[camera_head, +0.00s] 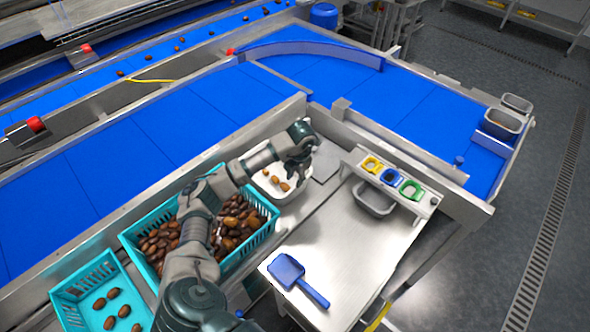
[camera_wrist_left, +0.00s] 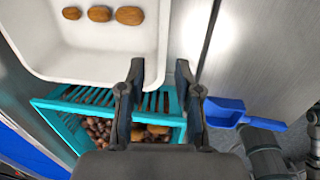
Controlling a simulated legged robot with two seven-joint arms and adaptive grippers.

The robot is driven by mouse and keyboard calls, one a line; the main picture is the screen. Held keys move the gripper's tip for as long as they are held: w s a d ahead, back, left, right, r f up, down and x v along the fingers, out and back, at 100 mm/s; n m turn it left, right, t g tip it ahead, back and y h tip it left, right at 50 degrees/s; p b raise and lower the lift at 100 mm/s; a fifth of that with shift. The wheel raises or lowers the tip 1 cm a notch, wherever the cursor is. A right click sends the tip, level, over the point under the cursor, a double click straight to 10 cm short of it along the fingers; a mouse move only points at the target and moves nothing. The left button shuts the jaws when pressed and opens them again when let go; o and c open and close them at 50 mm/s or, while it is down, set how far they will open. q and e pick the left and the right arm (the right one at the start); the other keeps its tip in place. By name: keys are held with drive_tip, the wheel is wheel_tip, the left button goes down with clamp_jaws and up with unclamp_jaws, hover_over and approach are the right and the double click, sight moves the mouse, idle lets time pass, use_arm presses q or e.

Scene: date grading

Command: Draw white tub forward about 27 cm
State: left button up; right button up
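The white tub (camera_head: 297,191) stands on the steel bench beyond the teal crate, with a few brown dates inside. It also shows large in the left wrist view (camera_wrist_left: 100,66), with three dates in a row at its far side. My left gripper (camera_head: 304,152) is above the tub's far right side, partly covering it. In the left wrist view the two fingers (camera_wrist_left: 157,72) are apart with nothing gripped between them. They appear on either side of the tub's right wall; whether they touch it I cannot tell. My right gripper is not in view.
A teal crate (camera_head: 270,224) full of dates is close to the tub's near left side. A blue scoop (camera_head: 288,270) lies on the bench at the front. A grey bin (camera_head: 374,200) sits under a small rack (camera_head: 350,157) to the right. The bench's middle (camera_head: 335,235) is clear.

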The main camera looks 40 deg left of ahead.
sight(292, 194)
use_arm(q)
drive_tip(key=f, duration=0.3)
drive_tip(key=a+f, duration=0.1)
drive_tip(key=f, duration=0.6)
drive_tip(key=shift+a+f+b, duration=0.3)
drive_tip(key=shift+f+b, duration=0.05)
drive_tip(key=shift+f, duration=0.4)
drive_tip(key=shift+d, duration=0.1)
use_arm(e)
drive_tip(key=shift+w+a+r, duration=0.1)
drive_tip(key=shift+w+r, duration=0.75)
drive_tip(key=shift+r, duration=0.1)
use_arm(q)
drive_tip(key=c, duration=0.5)
clamp_jaws()
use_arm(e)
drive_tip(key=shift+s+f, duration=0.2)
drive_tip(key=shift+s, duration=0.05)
